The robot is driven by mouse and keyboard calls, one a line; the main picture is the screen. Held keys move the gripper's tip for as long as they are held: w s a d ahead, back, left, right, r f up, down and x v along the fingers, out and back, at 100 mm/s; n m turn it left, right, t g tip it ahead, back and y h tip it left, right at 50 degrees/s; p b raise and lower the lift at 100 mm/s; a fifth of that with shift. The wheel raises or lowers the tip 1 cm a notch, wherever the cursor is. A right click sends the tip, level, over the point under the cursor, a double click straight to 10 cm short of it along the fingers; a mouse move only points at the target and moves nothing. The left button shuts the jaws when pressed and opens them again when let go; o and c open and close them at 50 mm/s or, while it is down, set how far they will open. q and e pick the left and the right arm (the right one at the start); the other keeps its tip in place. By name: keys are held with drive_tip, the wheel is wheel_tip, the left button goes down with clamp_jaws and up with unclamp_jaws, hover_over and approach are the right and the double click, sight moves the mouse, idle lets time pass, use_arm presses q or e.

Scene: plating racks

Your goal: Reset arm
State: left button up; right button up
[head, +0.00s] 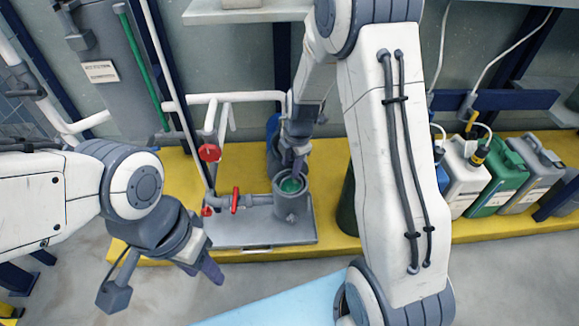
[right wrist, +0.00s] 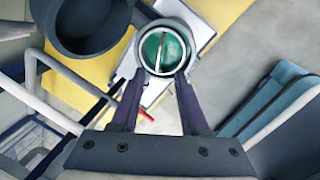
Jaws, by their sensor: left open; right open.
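My right gripper (head: 297,160) hangs just above a grey round filter housing (head: 292,207) with a green inside. In the right wrist view its two dark fingers (right wrist: 160,84) are apart, with their tips near the rim of the housing (right wrist: 164,46). A green disc with a pale bar across it (right wrist: 163,52) sits inside the housing; nothing shows between the fingers. My left gripper (head: 204,264) is at the lower left, over the floor in front of the yellow platform. It is empty, and its fingers are partly hidden by its own body.
The housing stands on a grey metal tray (head: 240,233) on the yellow platform (head: 335,170). Pipes with red valve handles (head: 209,152) rise beside it. White, green (head: 500,178) and grey jugs stand at the right. A light blue surface (head: 280,304) lies at the front.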

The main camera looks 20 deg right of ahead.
drive_tip(key=shift+s+r, duration=0.1)
drive_tip(key=shift+r, duration=0.2)
drive_tip(key=s+a+r+m+p, duration=0.5)
drive_tip(key=s+a+r, duration=0.4)
drive_tip(key=a+r, duration=0.35)
drive_tip(key=s+a+r+m+g+p, duration=0.1)
drive_tip(key=s+r+m+p, duration=0.25)
drive_tip(key=s+r, duration=0.4)
drive_tip(key=s+a+r+m+g+p, duration=0.1)
drive_tip(key=s+a+r+m+p, duration=0.3)
drive_tip(key=s, duration=0.7)
wheel_tip(320, 180, up, 38)
drive_tip(key=d+m+p, duration=0.1)
drive_tip(key=d+p, duration=0.1)
drive_tip(key=p, duration=3.4)
drive_tip(key=shift+s+r, duration=0.1)
drive_tip(key=shift+c, duration=0.2)
